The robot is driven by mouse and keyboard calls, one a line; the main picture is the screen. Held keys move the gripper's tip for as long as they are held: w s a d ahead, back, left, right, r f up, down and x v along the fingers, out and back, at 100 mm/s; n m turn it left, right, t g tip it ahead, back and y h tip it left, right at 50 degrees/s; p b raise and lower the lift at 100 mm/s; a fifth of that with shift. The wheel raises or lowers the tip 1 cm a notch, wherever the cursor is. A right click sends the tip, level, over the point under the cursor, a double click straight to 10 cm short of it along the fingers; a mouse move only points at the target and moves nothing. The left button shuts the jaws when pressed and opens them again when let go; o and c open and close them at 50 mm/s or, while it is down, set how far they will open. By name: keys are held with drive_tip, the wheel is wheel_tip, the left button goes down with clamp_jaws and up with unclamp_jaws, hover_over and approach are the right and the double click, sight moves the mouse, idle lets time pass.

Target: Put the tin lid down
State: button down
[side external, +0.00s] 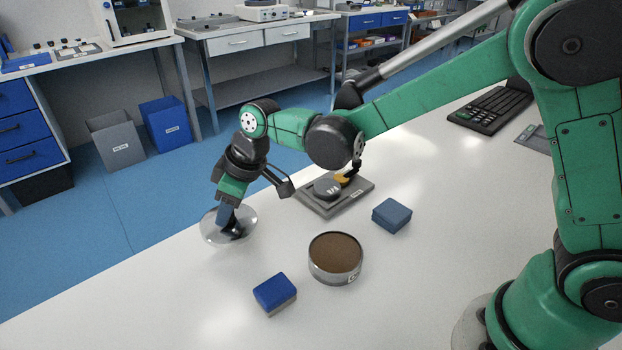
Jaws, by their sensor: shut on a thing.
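The tin lid (246,217) is a shiny, clear-looking silver disc near the far left edge of the white table. My gripper (232,229) points down over it and is shut on it, with the fingertips near the disc's middle. I cannot tell whether the lid touches the table or hangs just above it. The open round tin (335,257), with a metal wall and a brown inside, stands on the table to the right of my gripper.
A blue block (274,293) lies in front of the tin, and a grey-blue block (391,215) lies behind it. A grey plate (352,194) with a round weight sits farther back. A keyboard (492,107) is at the right. The white table (150,300) is clear at the front left.

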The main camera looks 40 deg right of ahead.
sight(237, 222)
drive_tip(key=shift+f, duration=2.55)
drive_tip(key=shift+f, duration=0.2)
drive_tip(key=c, duration=0.6)
unclamp_jaws()
drive_tip(key=shift+r, duration=0.1)
